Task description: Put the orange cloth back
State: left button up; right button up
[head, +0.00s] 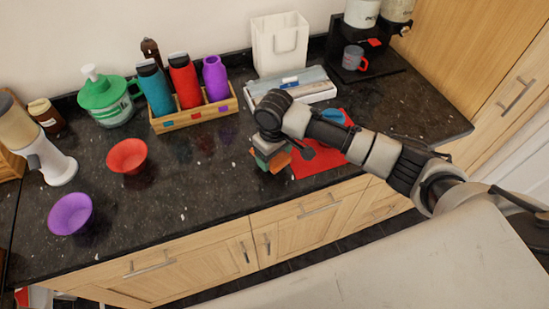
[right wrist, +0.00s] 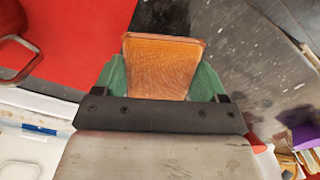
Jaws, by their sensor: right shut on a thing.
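The orange cloth (right wrist: 163,67) is a flat folded piece between the green fingers of my right gripper (right wrist: 163,82) in the right wrist view. In the head view my right gripper (head: 268,160) is at the counter's front half, just left of the red mat (head: 318,160), and the cloth (head: 281,161) shows beside its fingers. The gripper is shut on the cloth. I cannot tell whether the cloth touches the counter. The red mat also shows in the right wrist view (right wrist: 80,40). My left gripper is in neither view.
A blue item (head: 334,116) lies by the red mat. A red bowl (head: 127,155) and a purple bowl (head: 70,214) stand left. Dark counter between is clear.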

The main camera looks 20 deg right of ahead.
aim_at(275, 162)
notch_tip(275, 162, down, 2)
jog(key=shift+f, duration=0.15)
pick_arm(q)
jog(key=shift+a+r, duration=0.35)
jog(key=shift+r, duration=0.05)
pick_arm(e)
jog(key=shift+f, duration=0.2)
jog(key=shift+f, duration=0.4)
jog(key=o, duration=0.8)
jog(key=shift+r, duration=0.1)
jog(key=shift+r, duration=0.35)
pick_arm(q)
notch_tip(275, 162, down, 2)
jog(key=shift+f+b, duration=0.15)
jog(key=shift+b, duration=0.8)
pick_arm(e)
notch_tip(275, 162, up, 12)
